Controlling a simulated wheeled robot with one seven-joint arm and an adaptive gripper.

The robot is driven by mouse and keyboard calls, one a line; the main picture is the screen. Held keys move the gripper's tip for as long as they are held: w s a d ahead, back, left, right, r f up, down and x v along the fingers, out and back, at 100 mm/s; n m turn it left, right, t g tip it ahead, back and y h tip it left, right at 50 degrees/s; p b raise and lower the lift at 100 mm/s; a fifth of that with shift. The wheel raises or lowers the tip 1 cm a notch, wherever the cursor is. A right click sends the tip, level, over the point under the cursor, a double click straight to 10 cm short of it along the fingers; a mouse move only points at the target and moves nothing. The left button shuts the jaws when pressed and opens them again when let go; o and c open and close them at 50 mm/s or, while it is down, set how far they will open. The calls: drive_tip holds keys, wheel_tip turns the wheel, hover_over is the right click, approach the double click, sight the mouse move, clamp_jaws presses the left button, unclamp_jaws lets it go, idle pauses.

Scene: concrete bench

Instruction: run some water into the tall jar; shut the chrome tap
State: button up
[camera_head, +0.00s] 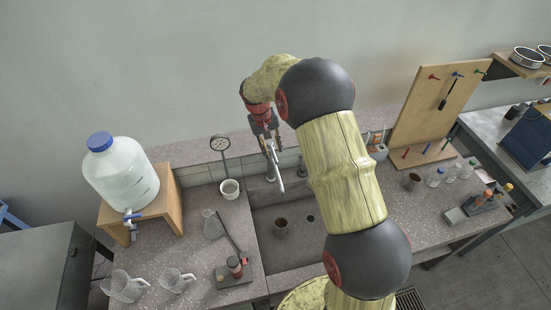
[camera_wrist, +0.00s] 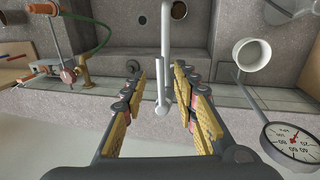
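The chrome tap (camera_head: 279,176) stands at the back of the sink, its spout pointing towards the front. In the wrist view the tap's spout (camera_wrist: 166,40) runs up the picture and a slim lever (camera_wrist: 160,98) lies beside it. My gripper (camera_head: 267,133) is above the tap. In the wrist view my gripper (camera_wrist: 161,92) is open, with its fingers on either side of the lever, seemingly not pressing it. Water is not visible.
A white cup (camera_head: 230,188) and a dial on a stand (camera_head: 220,144) are left of the tap. A brass fitting with a green hose (camera_wrist: 86,70) is on its other side. A water carboy (camera_head: 121,172) stands at left, a pegboard (camera_head: 436,105) at right.

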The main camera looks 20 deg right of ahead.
sight(276, 160)
drive_tip(key=f, duration=0.3)
drive_tip(key=d+f, duration=0.1)
drive_tip(key=f, duration=0.2)
drive_tip(key=shift+s+d+f, duration=0.1)
drive_tip(key=shift+d+f, duration=0.05)
drive_tip(key=shift+f, duration=0.15)
drive_tip(key=shift+c, duration=0.6)
clamp_jaws()
